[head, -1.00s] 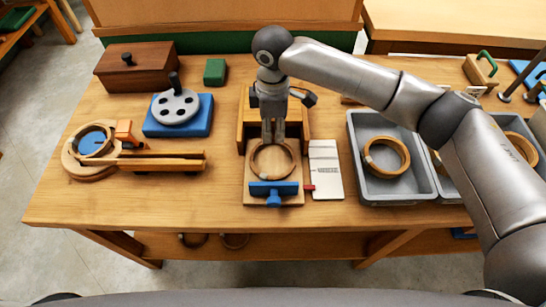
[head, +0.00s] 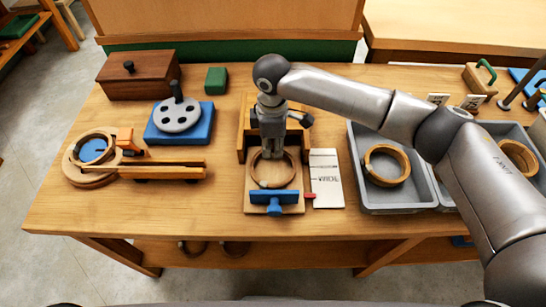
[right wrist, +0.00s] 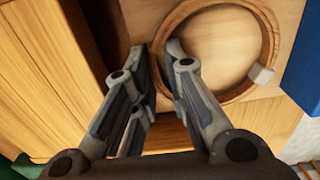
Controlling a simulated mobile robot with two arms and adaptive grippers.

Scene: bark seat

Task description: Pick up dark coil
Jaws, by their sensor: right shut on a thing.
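The dark coil (head: 294,168) is a brown ring lying flat on a wooden fixture (head: 250,203) with a blue clamp (head: 267,198) at its front. My right gripper (head: 271,150) points down at the coil's far rim. In the right wrist view, the fingers (right wrist: 163,55) are close together on either side of the rim of the coil (right wrist: 273,45), one inside and one outside. The gripper is shut on that rim. A small pale tag (right wrist: 262,76) sits on the ring. My left gripper is not in view.
A printed card (head: 326,180) lies right of the fixture. A grey tray (head: 385,206) holds a lighter ring (head: 405,166). On the left are a wooden holder with a ring (head: 75,170), a blue block with a grey disc (head: 178,119) and a wooden box (head: 138,82). The front left tabletop is clear.

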